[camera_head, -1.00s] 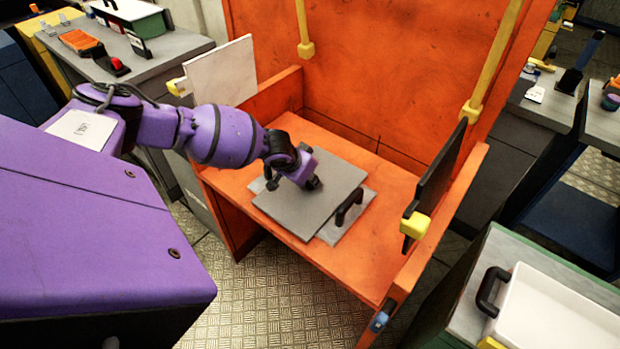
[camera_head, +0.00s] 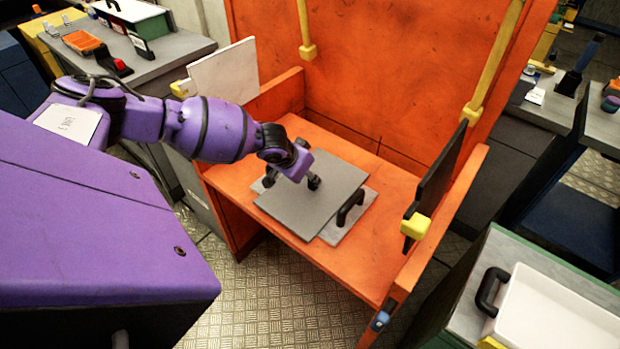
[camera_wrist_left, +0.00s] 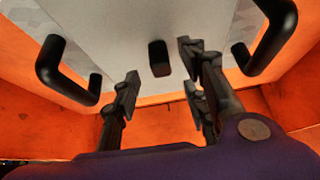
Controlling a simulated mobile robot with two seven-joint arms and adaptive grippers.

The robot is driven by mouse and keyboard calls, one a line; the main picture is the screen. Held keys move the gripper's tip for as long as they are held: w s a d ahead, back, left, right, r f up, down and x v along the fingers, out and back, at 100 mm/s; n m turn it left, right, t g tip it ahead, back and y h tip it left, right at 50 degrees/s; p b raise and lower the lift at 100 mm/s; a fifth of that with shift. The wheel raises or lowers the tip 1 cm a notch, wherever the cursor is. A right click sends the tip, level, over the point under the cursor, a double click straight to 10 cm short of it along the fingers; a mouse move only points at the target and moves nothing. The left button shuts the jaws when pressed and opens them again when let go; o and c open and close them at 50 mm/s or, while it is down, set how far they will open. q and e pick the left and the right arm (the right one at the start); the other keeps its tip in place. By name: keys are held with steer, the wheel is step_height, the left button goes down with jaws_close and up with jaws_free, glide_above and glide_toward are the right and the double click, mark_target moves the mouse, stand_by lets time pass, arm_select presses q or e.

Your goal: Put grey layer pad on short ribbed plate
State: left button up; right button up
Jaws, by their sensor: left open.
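The grey layer pad (camera_head: 315,195) lies flat over a lighter grey plate (camera_head: 335,236) on the orange deck. The plate shows only along the pad's edges, with a black handle (camera_head: 350,207). The left wrist view shows the pad (camera_wrist_left: 120,25), a black handle on each side, and a short black knob (camera_wrist_left: 159,58) on the pad. My left gripper (camera_head: 292,181) is open just above the pad's left part. Its fingers (camera_wrist_left: 160,76) stand either side of the knob, apart from it. The plate's ribs are hidden. My right gripper is not in view.
The orange carrier has a tall back wall (camera_head: 390,70). A black panel (camera_head: 436,185) stands on its right side and a white panel (camera_head: 225,72) on its left. A white tray (camera_head: 560,315) sits at the lower right. The deck in front of the plate is clear.

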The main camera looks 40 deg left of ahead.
arm_select(q)
steer(key=v, duration=0.8)
steer(key=shift+p, duration=0.45)
